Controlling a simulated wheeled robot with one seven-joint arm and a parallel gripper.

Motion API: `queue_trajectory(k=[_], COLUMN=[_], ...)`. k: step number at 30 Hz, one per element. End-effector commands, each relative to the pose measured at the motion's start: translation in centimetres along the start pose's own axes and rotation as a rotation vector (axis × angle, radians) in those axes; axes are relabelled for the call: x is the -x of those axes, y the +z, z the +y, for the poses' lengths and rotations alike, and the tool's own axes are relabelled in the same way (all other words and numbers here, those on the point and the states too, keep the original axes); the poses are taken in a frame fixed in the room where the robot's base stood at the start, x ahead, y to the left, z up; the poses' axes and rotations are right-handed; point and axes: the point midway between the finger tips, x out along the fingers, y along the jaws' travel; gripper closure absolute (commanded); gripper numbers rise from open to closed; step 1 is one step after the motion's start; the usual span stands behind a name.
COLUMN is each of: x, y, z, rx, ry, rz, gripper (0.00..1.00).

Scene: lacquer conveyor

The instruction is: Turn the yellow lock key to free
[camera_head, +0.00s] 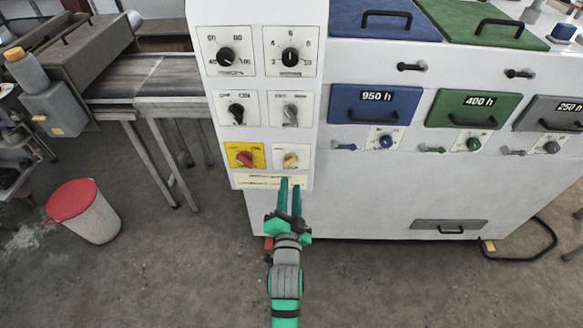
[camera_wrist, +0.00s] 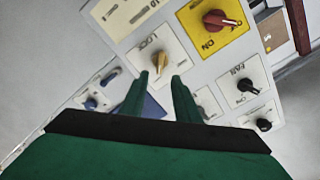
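The yellow lock key (camera_head: 290,160) is a small knob on a white plate at the lower right of the control panel. In the wrist view the lock key (camera_wrist: 161,62) stands on a plate marked LOCK, its narrow grip pointing roughly up and down in the picture. The plate's other word is too blurred to read. My green gripper (camera_head: 290,183) is in front of the panel, just below the key in the head view. In the wrist view my gripper (camera_wrist: 160,79) has its fingers parted with nothing between them; the key shows just beyond the fingertips, apparently untouched.
A red switch on a yellow plate (camera_head: 245,158) sits directly left of the key. Black knobs (camera_head: 290,57) and a grey knob (camera_head: 290,115) are above. Blue (camera_head: 375,104) and green drawers (camera_head: 472,108) lie right. A red-lidded bin (camera_head: 84,212) stands on the floor at left.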

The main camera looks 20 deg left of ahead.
Motion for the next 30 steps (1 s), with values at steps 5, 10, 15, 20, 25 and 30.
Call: queue_trajectory(k=[5,10,15,20,25,30], x=[-3.1,-5.8,-7.7,-8.6,-8.8,-8.8], y=[-0.1,-0.1,-0.1,-0.1,-0.1,-0.1], z=[-0.1,-0.1,0.0,0.0,0.0,0.0], rx=[0.000,0.001,0.001,0.001,0.001,0.001], ry=[-0.002,-0.002,-0.001,0.000,0.000,0.000], rz=[0.002,0.001,0.001,0.001,0.001,0.001], gripper=[0.71,0.71,0.71,0.71,0.71,0.78])
